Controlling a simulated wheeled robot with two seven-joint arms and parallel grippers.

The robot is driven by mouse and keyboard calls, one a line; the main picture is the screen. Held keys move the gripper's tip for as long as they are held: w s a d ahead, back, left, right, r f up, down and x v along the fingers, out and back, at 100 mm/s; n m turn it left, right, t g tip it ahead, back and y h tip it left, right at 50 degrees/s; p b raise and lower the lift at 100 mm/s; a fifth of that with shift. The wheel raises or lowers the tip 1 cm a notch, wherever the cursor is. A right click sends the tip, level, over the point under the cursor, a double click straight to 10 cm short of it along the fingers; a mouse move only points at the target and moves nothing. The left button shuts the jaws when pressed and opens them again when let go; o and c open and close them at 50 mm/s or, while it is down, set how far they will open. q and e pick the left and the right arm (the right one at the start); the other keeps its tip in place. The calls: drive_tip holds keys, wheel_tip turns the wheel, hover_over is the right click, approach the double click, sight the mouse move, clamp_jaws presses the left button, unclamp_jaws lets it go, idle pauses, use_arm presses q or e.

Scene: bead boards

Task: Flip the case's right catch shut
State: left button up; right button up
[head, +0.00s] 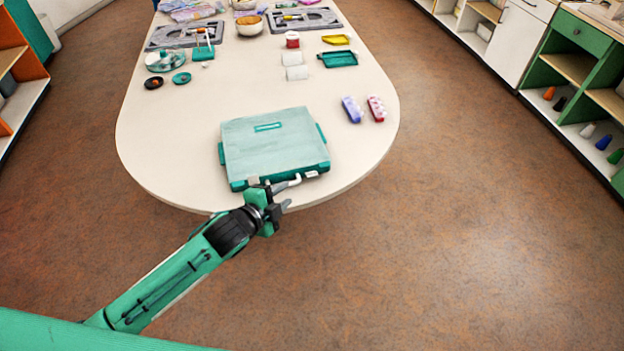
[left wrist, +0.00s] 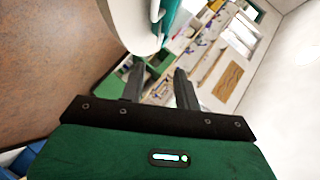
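The teal case (head: 275,145) lies closed on the near end of the table, its front edge facing me. The case's right catch (head: 312,174) is a small pale tab on the front edge; it looks as if it sticks outward, but it is too small to be sure. The left catch (head: 253,181) is a similar tab, partly beside my wrist. A grey handle (head: 288,184) lies between them. My left gripper (head: 279,208) is just in front of the case, left of the right catch. In the left wrist view its fingers (left wrist: 160,88) are apart, with nothing held. My right gripper is not in view.
The white table (head: 180,120) has a rounded near end. A blue-purple block (head: 352,109) and a red one (head: 376,108) stand right of the case. White cylinders, trays and bowls are farther back. Floor is clear around the near end; shelves stand at both sides.

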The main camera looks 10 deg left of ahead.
use_arm(q)
approach(314, 173)
drive_tip(key=x, duration=0.6)
drive_tip(key=shift+w+f+p, duration=0.1)
drive_tip(key=shift+p, duration=0.25)
drive_tip(key=shift+w+d+f, duration=0.25)
drive_tip(key=shift+w+d, duration=0.1)
drive_tip(key=shift+w, duration=0.2)
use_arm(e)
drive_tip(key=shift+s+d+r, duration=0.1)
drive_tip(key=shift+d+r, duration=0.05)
